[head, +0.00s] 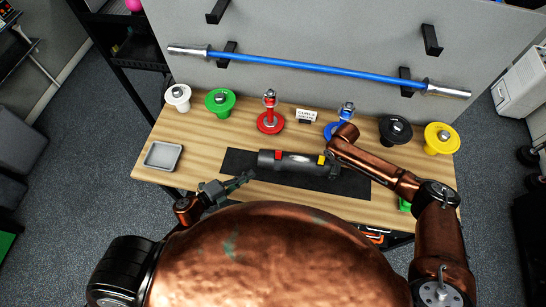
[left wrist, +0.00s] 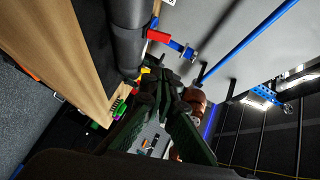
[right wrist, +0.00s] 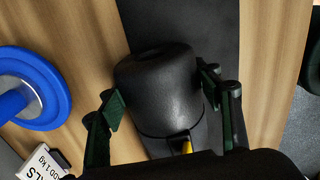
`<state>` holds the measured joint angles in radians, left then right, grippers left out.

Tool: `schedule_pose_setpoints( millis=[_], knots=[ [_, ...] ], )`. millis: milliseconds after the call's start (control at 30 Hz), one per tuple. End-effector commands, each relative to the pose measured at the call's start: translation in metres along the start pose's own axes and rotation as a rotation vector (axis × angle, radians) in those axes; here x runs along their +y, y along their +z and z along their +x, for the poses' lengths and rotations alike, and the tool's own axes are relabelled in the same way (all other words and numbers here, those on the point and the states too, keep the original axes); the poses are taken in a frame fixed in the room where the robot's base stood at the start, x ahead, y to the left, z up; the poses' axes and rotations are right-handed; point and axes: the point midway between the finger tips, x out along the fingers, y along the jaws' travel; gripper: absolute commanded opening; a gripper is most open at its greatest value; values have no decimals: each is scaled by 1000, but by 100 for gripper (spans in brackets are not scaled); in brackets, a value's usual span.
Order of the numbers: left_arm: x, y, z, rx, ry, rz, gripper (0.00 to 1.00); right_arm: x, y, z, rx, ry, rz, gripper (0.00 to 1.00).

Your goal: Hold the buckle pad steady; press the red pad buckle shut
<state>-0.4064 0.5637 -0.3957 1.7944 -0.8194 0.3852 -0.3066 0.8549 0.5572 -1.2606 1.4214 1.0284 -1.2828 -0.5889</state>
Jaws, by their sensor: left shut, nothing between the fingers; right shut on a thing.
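The black cylindrical buckle pad (head: 298,163) lies on a dark mat on the wooden bench. Its red buckle (head: 278,155) is near its left end and a yellow buckle (head: 321,160) is near its right end. In the left wrist view the red buckle (left wrist: 158,36) stands out from the pad (left wrist: 125,45). My right gripper (head: 334,167) is shut around the pad's right end; its fingers (right wrist: 163,98) flank the pad (right wrist: 158,90).
A grey tray (head: 163,156) is at the bench's left. White, green (head: 220,101), red (head: 270,122), blue, black and yellow (head: 441,138) weight pieces line the back, with a small sign (head: 306,115). A blue barbell (head: 320,70) hangs behind. Bare wood lies around the mat (head: 240,162).

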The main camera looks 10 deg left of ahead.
Motion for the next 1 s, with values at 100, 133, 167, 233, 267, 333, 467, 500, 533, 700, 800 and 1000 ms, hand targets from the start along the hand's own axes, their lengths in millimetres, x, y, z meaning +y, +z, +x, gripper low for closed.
schedule_pose_setpoints(
  millis=[100,133,167,233,267,333,467,500,533,700,800,1000],
  knots=[
    [-5,-10,5,28,-18,8,0,0,1,0,0,1,1,28],
    [-5,-11,5,29,-19,8,0,0,1,0,-1,1,1,28],
    [-5,-11,5,30,-19,8,0,0,1,0,-1,1,1,28],
    [-5,-11,5,29,-19,8,0,0,1,0,-1,1,1,28],
    [-5,-11,5,29,-18,8,0,0,1,0,-1,1,1,28],
    [-5,-11,5,29,-18,8,0,0,1,0,-1,1,1,28],
    [-5,-10,7,28,-18,8,0,0,1,0,-2,1,2,28],
    [-5,-11,10,28,-18,8,0,0,1,0,-2,1,2,28],
    [-5,-11,12,29,-18,8,0,0,1,0,-2,1,2,28],
    [-6,-11,38,29,-20,8,0,0,2,0,-2,0,2,28],
    [-7,-12,59,28,-19,8,0,0,2,0,-3,0,2,28],
    [-7,-13,100,28,-20,7,0,0,2,0,-3,0,2,28]
  ],
)
